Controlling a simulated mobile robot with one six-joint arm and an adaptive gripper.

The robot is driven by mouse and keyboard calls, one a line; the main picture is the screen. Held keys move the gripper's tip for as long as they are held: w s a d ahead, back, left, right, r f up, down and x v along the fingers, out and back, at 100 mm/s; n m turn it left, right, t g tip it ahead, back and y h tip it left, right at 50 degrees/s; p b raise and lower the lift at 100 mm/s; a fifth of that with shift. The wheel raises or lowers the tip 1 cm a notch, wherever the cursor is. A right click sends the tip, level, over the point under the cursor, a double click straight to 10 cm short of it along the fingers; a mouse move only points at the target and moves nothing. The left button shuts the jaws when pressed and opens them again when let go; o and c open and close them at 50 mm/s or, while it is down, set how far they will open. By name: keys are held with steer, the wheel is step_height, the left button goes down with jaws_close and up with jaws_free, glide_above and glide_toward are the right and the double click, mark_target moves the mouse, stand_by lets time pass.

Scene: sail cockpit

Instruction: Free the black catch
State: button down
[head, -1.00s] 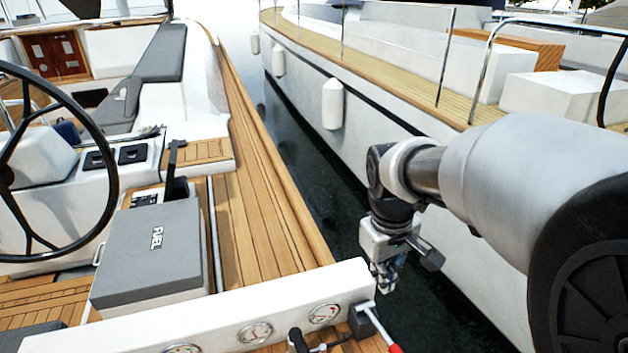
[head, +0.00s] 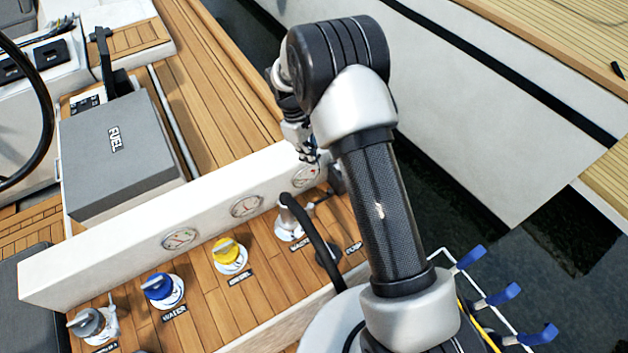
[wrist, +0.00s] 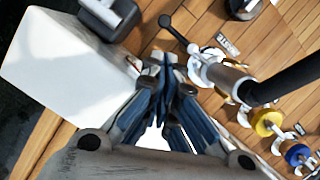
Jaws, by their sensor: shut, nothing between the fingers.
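A small black lever with a round knob (wrist: 166,21), which looks like the black catch, lies beside the metal nozzle (wrist: 222,74) of a thick black hose in the wrist view. In the head view the nozzle (head: 291,213) stands in a deck fitting, and the lever shows small and dark just right of it (head: 318,201). My gripper (head: 308,156) is over the far right end of the white gauge panel. Its blue-grey fingers (wrist: 165,68) are shut and empty, apart from the lever. My arm hides part of this area in the head view.
The white gauge panel (head: 110,250) runs beside the fittings. A dark block (wrist: 108,18) sits at its end. Yellow (head: 230,252) and blue (head: 159,288) caps stand along the teak deck. The hose (head: 322,240) arches close to my arm. Dark water (head: 455,190) lies right.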

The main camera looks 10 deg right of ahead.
mark_target(329, 193)
steer(key=b+x, duration=0.2)
steer(key=x, duration=0.8)
steer(key=shift+b, duration=0.3)
steer(key=shift+s+d+m, duration=0.25)
steer(key=shift+d+m, duration=0.15)
steer(key=shift+m, duration=0.4)
steer(key=s+m, duration=0.1)
steer(key=m, duration=0.1)
steer(key=d+m+y, duration=0.1)
steer(key=m, duration=0.1)
steer(key=s+m+p, duration=0.1)
steer(key=m, duration=0.1)
steer(key=shift+s+d+g+y, duration=0.3)
steer(key=shift+s+d+g, duration=0.05)
steer(key=shift+d+g, duration=0.05)
steer(key=s+m, duration=0.1)
steer(key=m, duration=0.1)
steer(key=s+m+y+p, duration=0.1)
steer(key=m, duration=0.2)
steer(key=s+m+y, duration=0.1)
steer(key=s+m, duration=0.1)
steer(key=m, duration=0.1)
steer(key=shift+s, duration=0.15)
steer(key=shift+a, duration=0.2)
